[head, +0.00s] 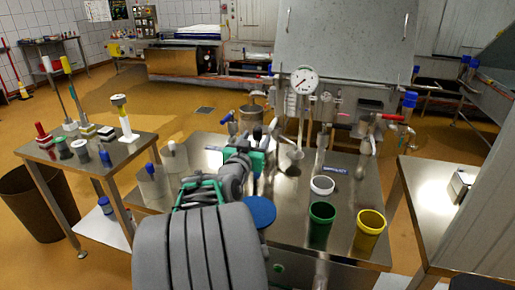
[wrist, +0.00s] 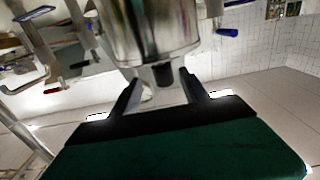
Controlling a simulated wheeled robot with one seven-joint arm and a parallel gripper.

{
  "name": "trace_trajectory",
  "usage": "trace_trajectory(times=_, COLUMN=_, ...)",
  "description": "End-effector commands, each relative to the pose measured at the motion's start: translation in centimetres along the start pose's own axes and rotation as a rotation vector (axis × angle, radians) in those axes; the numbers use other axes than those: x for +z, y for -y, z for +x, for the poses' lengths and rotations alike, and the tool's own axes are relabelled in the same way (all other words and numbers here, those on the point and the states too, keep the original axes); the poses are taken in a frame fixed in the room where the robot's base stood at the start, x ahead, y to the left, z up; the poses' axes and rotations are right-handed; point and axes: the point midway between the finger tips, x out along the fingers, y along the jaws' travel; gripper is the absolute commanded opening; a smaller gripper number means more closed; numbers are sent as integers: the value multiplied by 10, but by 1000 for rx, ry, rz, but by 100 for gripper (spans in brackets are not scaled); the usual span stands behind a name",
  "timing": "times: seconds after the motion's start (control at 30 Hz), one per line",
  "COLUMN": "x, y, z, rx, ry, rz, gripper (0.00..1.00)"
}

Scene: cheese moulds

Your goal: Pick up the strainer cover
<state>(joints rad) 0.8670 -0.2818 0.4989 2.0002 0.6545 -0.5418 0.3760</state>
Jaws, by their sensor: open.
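My gripper (head: 264,132) reaches over the steel table, and its black fingers stand apart in the wrist view (wrist: 160,76). In the wrist view a shiny steel round body (wrist: 152,30) with a short black knob (wrist: 162,74) is close ahead of my fingers. The knob appears between the fingertips, with gaps to either side; I cannot tell its exact depth. This looks like the strainer cover, but its rim is cut off by the picture's edge. In the head view my arm and gripper hide most of that spot.
A pressure gauge (head: 304,80) and pipework stand behind. A green cup (head: 321,225), a yellow cup (head: 369,232), a white ring (head: 322,186) and a blue disc (head: 259,211) are on the table. A side table (head: 75,165) with brushes is at left.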

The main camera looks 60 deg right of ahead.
Motion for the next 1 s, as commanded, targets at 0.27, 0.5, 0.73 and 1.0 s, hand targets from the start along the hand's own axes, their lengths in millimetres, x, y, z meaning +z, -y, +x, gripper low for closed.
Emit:
trace_trajectory(times=0.27, x=0, y=4, z=39, rx=0, ry=2, rz=-1, gripper=53)
trace_trajectory(times=0.5, x=1, y=5, z=39, rx=-2, ry=2, rz=-1, gripper=48)
trace_trajectory(times=0.73, x=1, y=5, z=38, rx=-2, ry=2, rz=-1, gripper=29)
trace_trajectory(times=1.0, x=1, y=5, z=38, rx=-2, ry=2, rz=-1, gripper=7)
